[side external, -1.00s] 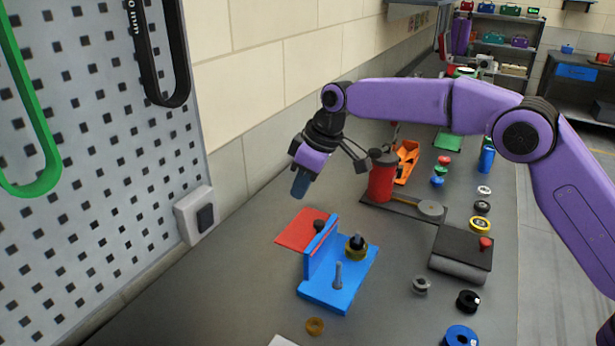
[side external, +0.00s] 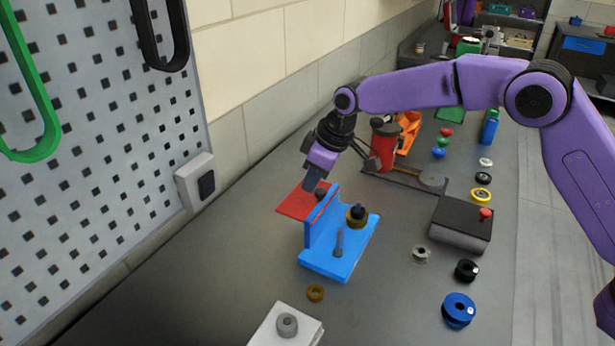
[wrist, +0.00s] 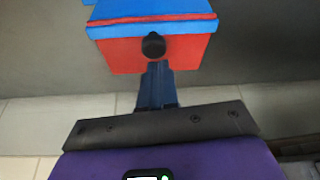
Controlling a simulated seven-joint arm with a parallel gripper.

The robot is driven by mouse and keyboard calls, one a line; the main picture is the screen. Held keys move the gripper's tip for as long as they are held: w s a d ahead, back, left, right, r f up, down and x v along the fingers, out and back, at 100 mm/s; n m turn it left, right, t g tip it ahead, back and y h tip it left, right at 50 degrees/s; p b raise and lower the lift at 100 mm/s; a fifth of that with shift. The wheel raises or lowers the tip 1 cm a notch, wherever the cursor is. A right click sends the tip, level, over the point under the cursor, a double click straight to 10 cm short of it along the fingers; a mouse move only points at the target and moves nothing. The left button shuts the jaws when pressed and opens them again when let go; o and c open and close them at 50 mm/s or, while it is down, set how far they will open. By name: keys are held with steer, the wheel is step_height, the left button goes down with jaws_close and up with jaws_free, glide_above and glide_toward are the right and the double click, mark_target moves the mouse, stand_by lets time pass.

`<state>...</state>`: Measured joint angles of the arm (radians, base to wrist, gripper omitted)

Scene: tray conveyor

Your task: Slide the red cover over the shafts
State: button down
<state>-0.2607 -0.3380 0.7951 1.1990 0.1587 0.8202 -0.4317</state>
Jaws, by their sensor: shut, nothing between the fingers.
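The red cover (side external: 297,203) is a flat plate with a dark knob (side external: 320,194). It sits on the wall side of the blue bracket's upright plate (side external: 324,218). A bare grey shaft (side external: 339,243) stands on the blue base (side external: 322,265); a brass-and-black part (side external: 357,215) stands beside it, where a second shaft cannot be made out. My gripper (side external: 313,187) is shut and empty, its tips close to the knob. In the wrist view the shut fingers (wrist: 157,72) point at the knob (wrist: 153,45) on the red cover (wrist: 188,54); contact cannot be told.
A red cylinder device (side external: 383,142) stands behind the bracket. A dark box with a red button (side external: 461,222) is to the right. A brass ring (side external: 315,293) and a white block with a grey ring (side external: 272,335) lie in front. Several spools line the right side.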

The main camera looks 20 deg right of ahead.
mark_target(318, 197)
stand_by(0.3)
steer(key=s+d, duration=0.5)
steer(key=shift+d, duration=0.15)
steer(key=shift+s+f, duration=0.1)
steer(key=shift+f, duration=0.05)
stand_by(0.3)
steer(key=w+a, duration=0.1)
steer(key=w+a+r, duration=0.1)
steer(key=a, duration=0.1)
steer(key=shift+w+a, duration=0.15)
steer(key=shift+w, duration=0.05)
steer(key=v, duration=1)
steer(key=shift+w+a+r, duration=0.1)
